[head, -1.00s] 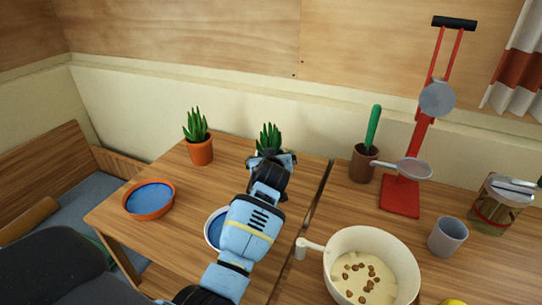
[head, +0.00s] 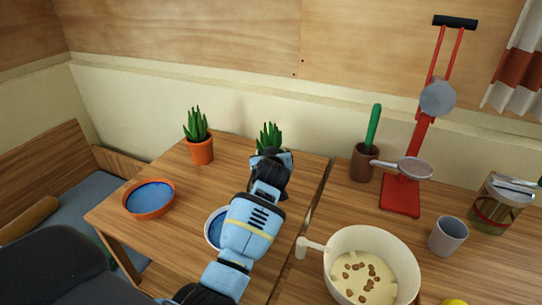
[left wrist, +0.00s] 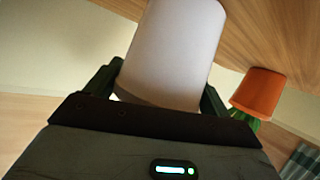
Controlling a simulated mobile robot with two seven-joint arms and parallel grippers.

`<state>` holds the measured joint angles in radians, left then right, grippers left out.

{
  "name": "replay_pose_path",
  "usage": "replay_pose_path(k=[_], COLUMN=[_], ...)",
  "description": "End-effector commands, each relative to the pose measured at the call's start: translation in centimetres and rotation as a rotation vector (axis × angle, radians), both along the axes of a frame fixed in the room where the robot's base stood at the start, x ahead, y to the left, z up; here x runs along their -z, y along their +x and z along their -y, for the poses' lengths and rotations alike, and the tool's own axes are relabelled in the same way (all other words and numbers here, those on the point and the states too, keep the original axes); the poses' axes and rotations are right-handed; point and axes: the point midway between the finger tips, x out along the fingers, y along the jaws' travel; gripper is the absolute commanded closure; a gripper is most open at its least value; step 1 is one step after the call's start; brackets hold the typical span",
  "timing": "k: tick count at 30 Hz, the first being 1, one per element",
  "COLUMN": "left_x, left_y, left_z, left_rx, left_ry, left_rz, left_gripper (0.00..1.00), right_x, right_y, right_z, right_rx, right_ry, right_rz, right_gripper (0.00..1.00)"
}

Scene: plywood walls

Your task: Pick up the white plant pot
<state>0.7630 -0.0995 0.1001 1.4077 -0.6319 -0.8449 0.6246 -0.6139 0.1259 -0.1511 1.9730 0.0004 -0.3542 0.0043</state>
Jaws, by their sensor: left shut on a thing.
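The white plant pot (left wrist: 172,52) fills the upper middle of the left wrist view, between the two dark fingers of my left gripper (left wrist: 160,92). The fingers are shut on its sides. In the head view my left gripper (head: 270,160) is at the back of the small wooden table, and only the pot's green spiky plant (head: 269,136) shows above it. The pot itself is hidden there behind the gripper. I cannot tell whether its base touches the table. My right gripper is not in view.
An orange pot with a plant (head: 200,149) stands to the left; it also shows in the left wrist view (left wrist: 258,93). A blue-filled orange dish (head: 149,198) and a partly hidden blue-filled white dish (head: 213,227) are nearer. A cream pan (head: 372,268) and red press (head: 402,195) stand right.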

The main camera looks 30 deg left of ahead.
Motion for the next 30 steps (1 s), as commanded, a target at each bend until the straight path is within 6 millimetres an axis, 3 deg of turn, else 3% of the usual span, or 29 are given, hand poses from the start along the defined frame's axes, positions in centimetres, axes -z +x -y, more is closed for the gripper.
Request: replay_pose_path(k=[12, 18, 30], left_x=[-6.9, -9.4, -10.3], left_y=[0.1, 0.1, 0.0], left_z=[0.0, 0.0, -0.1], left_rx=[-0.001, -0.001, -0.002], left_ry=[0.001, 0.0, 0.001], left_rz=[0.013, 0.01, 0.006], left_gripper=[0.59, 0.59, 0.59], right_x=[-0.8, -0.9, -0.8], right_y=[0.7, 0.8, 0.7], right_z=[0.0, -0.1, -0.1], right_rx=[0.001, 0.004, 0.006], right_ry=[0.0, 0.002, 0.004], right_rz=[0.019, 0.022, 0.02], right_gripper=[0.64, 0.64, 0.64])
